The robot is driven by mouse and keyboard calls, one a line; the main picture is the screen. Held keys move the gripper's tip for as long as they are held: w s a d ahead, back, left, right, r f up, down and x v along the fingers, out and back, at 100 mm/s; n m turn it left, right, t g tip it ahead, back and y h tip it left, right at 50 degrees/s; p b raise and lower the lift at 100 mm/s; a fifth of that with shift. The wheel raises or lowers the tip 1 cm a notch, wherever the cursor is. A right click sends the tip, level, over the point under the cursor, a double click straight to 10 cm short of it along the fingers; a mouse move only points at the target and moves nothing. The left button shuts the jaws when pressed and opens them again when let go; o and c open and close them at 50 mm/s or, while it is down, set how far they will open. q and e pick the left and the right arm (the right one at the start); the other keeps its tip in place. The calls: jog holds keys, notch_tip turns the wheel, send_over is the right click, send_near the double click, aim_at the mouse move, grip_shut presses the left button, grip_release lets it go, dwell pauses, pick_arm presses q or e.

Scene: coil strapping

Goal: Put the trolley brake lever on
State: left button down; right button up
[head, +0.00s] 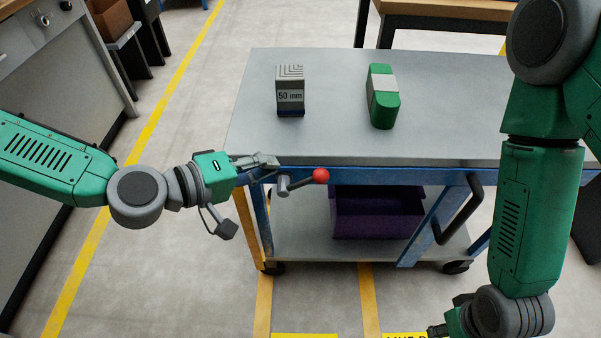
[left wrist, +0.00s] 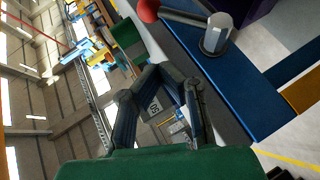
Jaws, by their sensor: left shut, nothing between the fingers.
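The trolley (head: 340,140) has a grey top and a blue frame. Its brake lever sits on the front edge near the left corner: a grey hub (head: 283,186) with an arm reaching right to a red ball knob (head: 320,176). My left gripper (head: 270,161) is shut and empty, just above and left of the hub, close to the trolley's edge. In the left wrist view the knob (left wrist: 148,9) and hub (left wrist: 216,38) show at the top, beyond and right of the fingers (left wrist: 160,76). My right gripper (head: 440,328) is partly cut off at the bottom; its fingers are unclear.
A "50 mm" block (head: 290,92) and a green and white object (head: 382,97) stand on the trolley top. A purple bin (head: 375,212) is on the lower shelf. A black handle (head: 460,208) projects at the front right. The floor left of the trolley is clear.

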aim_at(301, 182)
pick_arm(q)
jog(key=d, duration=0.1)
jog(key=d+f, duration=0.1)
jog(key=d, duration=0.1)
jog(key=w+d+f+b, duration=0.1)
jog(key=d, duration=0.1)
jog(key=shift+f, duration=0.1)
jog(key=shift+s+d+f, duration=0.1)
jog(key=shift+d, duration=0.35)
